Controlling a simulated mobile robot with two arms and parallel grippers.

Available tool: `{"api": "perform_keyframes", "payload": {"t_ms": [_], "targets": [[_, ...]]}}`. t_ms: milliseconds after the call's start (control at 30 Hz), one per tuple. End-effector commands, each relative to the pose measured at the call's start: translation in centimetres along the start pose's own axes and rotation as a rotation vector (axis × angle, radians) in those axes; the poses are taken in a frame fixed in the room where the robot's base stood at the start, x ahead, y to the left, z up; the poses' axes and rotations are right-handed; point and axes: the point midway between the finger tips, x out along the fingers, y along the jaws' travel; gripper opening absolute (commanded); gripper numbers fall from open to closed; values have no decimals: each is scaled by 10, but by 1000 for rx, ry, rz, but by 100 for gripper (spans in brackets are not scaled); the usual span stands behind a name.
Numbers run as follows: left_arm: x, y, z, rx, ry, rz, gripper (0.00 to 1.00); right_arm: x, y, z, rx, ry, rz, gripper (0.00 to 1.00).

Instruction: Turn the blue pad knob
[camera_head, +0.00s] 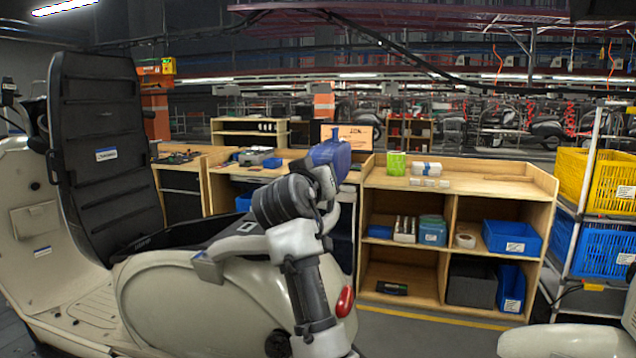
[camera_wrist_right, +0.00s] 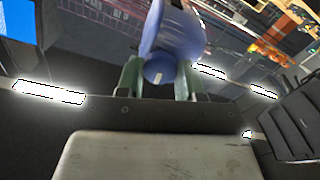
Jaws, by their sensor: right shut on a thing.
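The blue pad (camera_head: 332,154) shows in the head view above the end of my right arm, in front of the wooden shelves. In the right wrist view the blue pad (camera_wrist_right: 178,32) is large, tilted and partly blurred. Its round blue knob (camera_wrist_right: 159,69), with a small white mark, sits between the fingers of my right gripper (camera_wrist_right: 160,82). The right gripper is shut on the knob, with one greenish finger on each side. In the head view the knob cannot be told apart. My left gripper is not in view.
A cream scooter (camera_head: 190,295) with a black seat and a tall black panel (camera_head: 105,140) stands left of and behind my right arm. A wooden shelf unit (camera_head: 470,185) with blue bins stands behind. A rack with yellow crates (camera_head: 610,185) is at the right. Floor shows between arm and shelf.

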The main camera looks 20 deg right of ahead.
Motion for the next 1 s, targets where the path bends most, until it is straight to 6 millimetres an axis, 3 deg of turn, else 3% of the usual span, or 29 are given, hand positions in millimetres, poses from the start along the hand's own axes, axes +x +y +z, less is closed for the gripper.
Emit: {"api": "perform_keyframes", "payload": {"t_ms": [700, 733, 900, 1000], "targets": [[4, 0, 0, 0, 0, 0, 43, 0, 0, 1, 81, -4, 0, 14], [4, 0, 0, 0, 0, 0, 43, 0, 0, 1, 81, -4, 0, 39], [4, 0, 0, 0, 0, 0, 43, 0, 0, 1, 80, -3, 0, 63], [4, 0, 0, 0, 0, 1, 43, 0, 0, 0, 80, -2, 0, 63]]}}
